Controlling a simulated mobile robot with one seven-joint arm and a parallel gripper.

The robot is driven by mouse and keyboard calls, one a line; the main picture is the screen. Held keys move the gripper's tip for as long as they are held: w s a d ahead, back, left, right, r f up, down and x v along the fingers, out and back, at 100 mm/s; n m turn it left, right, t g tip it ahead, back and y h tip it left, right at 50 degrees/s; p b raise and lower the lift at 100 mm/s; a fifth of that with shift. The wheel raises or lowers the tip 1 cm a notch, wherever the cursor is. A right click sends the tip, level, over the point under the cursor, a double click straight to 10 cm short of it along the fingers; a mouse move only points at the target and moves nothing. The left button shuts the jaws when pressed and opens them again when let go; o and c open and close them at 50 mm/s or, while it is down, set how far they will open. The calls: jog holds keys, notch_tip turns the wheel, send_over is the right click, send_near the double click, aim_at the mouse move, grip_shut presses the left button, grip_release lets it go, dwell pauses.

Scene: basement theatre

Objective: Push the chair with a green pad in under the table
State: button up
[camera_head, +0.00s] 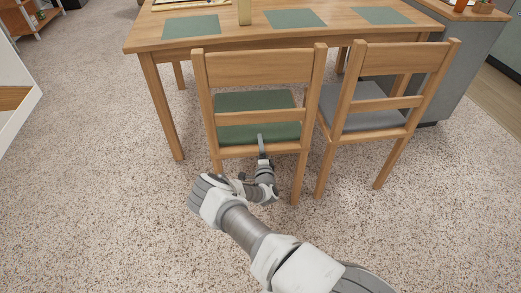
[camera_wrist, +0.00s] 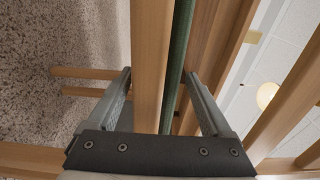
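The chair with the green pad (camera_head: 258,102) stands at the long near side of the wooden table (camera_head: 151,38), its backrest (camera_head: 258,66) towards me. Its seat lies partly below the table edge, and the backrest stands outside it. My gripper (camera_head: 262,146) is low behind this chair, at the rear edge of the seat. In the wrist view my gripper (camera_wrist: 158,76) has its fingers wide apart, with the wooden seat rail (camera_wrist: 151,60) and the edge of the green pad (camera_wrist: 179,50) between them. Whether a finger touches the chair I cannot tell.
A chair with a grey pad (camera_head: 363,108) stands close on the right. A grey cabinet (camera_head: 455,75) is beyond it. Green placemats (camera_head: 191,26) lie on the table. A white unit (camera_head: 15,92) is at the left. The speckled floor (camera_head: 95,190) at the left is clear.

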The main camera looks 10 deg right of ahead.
grip_shut()
jog(key=shift+s+f, duration=0.1)
jog(key=shift+f, duration=0.15)
dwell(0.6)
jog(key=shift+w, duration=0.2)
